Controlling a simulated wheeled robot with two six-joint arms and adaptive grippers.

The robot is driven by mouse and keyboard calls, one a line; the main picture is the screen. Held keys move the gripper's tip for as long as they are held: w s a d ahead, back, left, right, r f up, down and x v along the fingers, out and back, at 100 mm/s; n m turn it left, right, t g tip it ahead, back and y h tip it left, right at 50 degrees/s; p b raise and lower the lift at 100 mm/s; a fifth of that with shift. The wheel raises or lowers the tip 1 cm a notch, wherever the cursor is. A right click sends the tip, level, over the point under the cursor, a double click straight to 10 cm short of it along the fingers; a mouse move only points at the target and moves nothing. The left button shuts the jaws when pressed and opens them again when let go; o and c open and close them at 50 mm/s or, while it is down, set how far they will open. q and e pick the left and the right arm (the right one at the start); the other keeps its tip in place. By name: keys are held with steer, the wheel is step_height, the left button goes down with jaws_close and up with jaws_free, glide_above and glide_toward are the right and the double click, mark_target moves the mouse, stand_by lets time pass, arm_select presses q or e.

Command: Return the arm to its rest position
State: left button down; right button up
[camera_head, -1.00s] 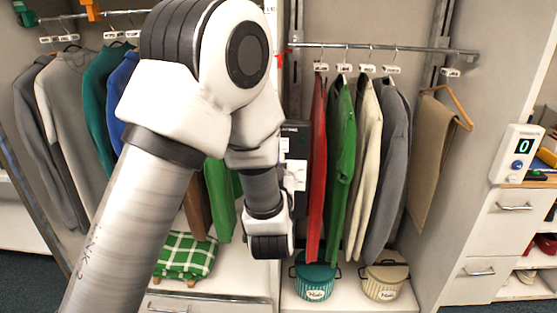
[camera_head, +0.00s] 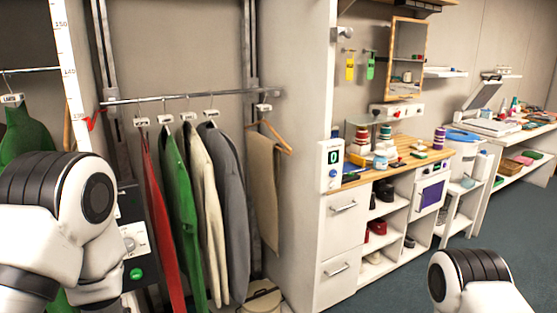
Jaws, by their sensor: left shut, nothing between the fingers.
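My left arm (camera_head: 60,225) fills the lower left corner as thick white and dark grey links. Its fingers do not show in this view; they are hidden or below the frame. A joint of my right arm (camera_head: 472,280) shows at the bottom right edge. My right gripper does not show.
Behind my left arm, a red garment (camera_head: 160,220), a green one (camera_head: 180,210) and others hang from a rail (camera_head: 175,97). A beige cloth (camera_head: 265,185) hangs farther right. A cabinet and a wooden counter (camera_head: 370,171) with small items stand right. The floor (camera_head: 425,270) is clear.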

arm_select(q)
steer(key=s+d+f+m+g+h, duration=0.15)
steer(key=s+f, duration=0.25)
steer(key=f, duration=0.4)
steer(key=s+d+f+g+h, duration=0.1)
steer(key=s+f+g, duration=0.2)
steer(key=f, duration=0.4)
steer(key=s+d+f+m+g+h, duration=0.1)
steer(key=s+d+f+g+h, duration=0.1)
steer(key=s+f, duration=0.4)
steer(key=s+d+f+m+g+h, duration=0.1)
steer(key=s+d+f+g+h, duration=0.2)
steer(key=s, duration=1.1)
step_height(320, 180, down, 3)
steer(key=d+g, duration=0.2)
steer(key=g, duration=0.2)
steer(key=shift+s, duration=0.25)
steer(key=shift+f, duration=0.1)
